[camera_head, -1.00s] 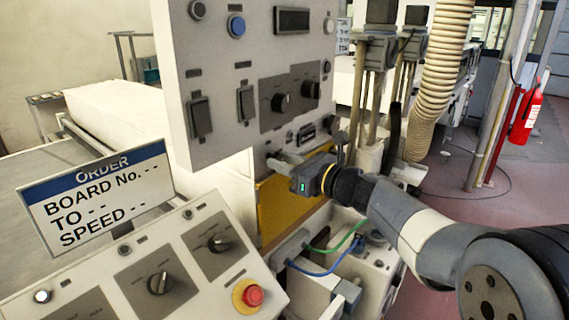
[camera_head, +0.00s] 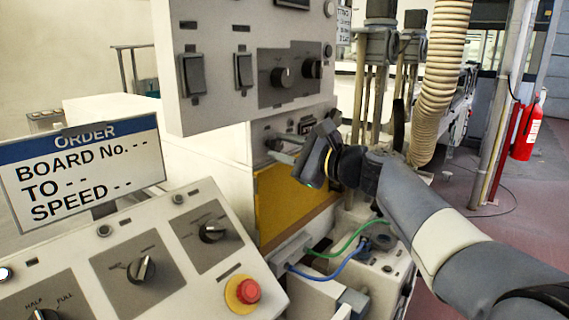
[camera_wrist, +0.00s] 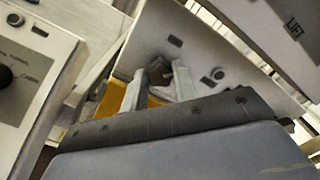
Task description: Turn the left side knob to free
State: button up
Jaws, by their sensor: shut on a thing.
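The side knob (camera_wrist: 156,70) is a dark knob on a pale side panel (camera_wrist: 205,45), seen in the wrist view. My gripper (camera_wrist: 160,76) has its two pale fingers on either side of the knob and is shut on it. In the head view my gripper (camera_head: 276,149) reaches in from the right to the panel below the upright control box, with its body tilted. The knob is hidden there behind the fingers, and its pointer and marks cannot be read.
The upright box (camera_head: 215,105) with switches and selector knobs hangs just above my gripper. A sloped console (camera_head: 105,285) with a red emergency button (camera_head: 247,291) stands below left. Green and blue cables (camera_head: 345,262) run below my gripper. A yellow panel (camera_head: 285,200) lies behind.

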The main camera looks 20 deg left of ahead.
jog(key=n+b, duration=0.2)
jog(key=n, duration=0.1)
jog(key=n+b, duration=0.1)
jog(key=b, duration=0.1)
jog(key=shift+f+n, duration=0.25)
jog(key=shift+n, duration=0.05)
jog(key=shift+r+n+b, duration=0.15)
jog(key=shift+n+b, duration=1.2)
jog(key=shift+n, duration=0.45)
jog(key=o, duration=1)
jog(key=shift+r, duration=0.1)
jog(key=v, duration=1)
jog(key=shift+s+d+b, duration=0.15)
jog(key=shift+d+b, duration=0.2)
jog(key=shift+d, duration=0.05)
